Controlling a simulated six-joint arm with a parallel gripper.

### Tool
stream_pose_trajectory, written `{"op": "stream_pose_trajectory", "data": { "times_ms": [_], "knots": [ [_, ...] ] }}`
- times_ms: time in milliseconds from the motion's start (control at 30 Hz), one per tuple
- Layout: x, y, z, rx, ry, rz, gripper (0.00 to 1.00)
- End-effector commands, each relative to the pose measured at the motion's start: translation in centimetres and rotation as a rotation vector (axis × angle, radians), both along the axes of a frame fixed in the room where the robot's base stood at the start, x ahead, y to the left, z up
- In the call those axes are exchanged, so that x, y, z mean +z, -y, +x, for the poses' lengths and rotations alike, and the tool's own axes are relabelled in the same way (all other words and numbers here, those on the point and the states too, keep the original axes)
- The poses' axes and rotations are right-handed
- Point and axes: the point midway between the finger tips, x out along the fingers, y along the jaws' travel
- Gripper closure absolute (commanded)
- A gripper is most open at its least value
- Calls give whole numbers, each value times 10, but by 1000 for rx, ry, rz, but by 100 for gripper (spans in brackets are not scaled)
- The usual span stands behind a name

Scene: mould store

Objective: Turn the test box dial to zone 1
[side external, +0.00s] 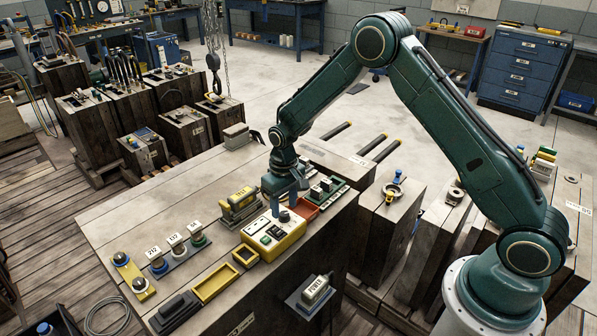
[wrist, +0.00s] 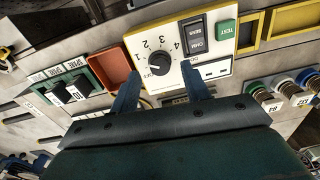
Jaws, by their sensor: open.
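The test box (side external: 273,236) is a yellow case with a cream face on the bench top. In the wrist view its face (wrist: 210,47) carries a black round dial (wrist: 160,64) with marks OFF, 1, 2, 3 and 4 around it. A small pale mark shows on the dial towards OFF, but its exact setting is hard to tell. My gripper (side external: 285,207) is over the dial end of the box, pointing down. In the wrist view its two blue fingers (wrist: 160,77) are apart, one to each side of the dial. I cannot tell their height above the face.
An orange-red tray (wrist: 113,63) and a green block with black switches (wrist: 68,92) lie beside the box. A yellow-black unit (side external: 238,202), yellow frames (side external: 216,284) and a row of tagged knobs (side external: 178,247) stand close by. The bench front edge is near.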

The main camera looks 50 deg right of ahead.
Motion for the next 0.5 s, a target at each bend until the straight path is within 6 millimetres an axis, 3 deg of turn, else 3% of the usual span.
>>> {"op": "stream_pose_trajectory", "data": {
  "times_ms": [500],
  "knots": [
    [85, 2, 0, -1, 4, 0, 53]
  ]
}}
